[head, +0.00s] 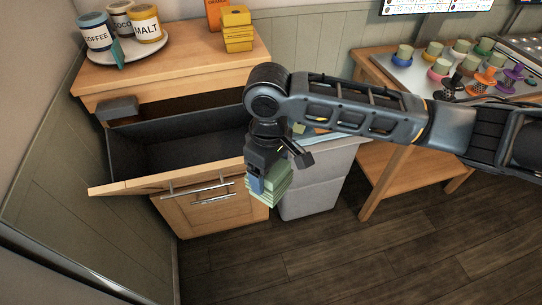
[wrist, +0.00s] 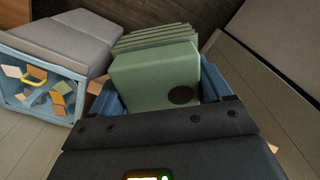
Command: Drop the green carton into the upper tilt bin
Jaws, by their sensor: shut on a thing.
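The green carton (head: 272,188) is held by my gripper (head: 256,183) in front of the cabinet, to the right of the tilt bin. In the wrist view the green carton (wrist: 155,78) has ridged edges and a dark round spot, and sits between the blue fingers of my gripper (wrist: 165,92). The upper tilt bin (head: 180,140) is tipped open, with a dark, seemingly empty inside and a wooden front (head: 130,186) leaning out. The carton is apart from the bin, beside its right end. My arm hides the bin's right end.
A lower wooden front (head: 212,207) is below the bin. A grey container (head: 312,190) stands right of the cabinet; the wrist view shows a blue-framed grey container (wrist: 45,92) with scraps. Canisters on a plate (head: 125,50) and yellow boxes (head: 238,30) stand on the cabinet top.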

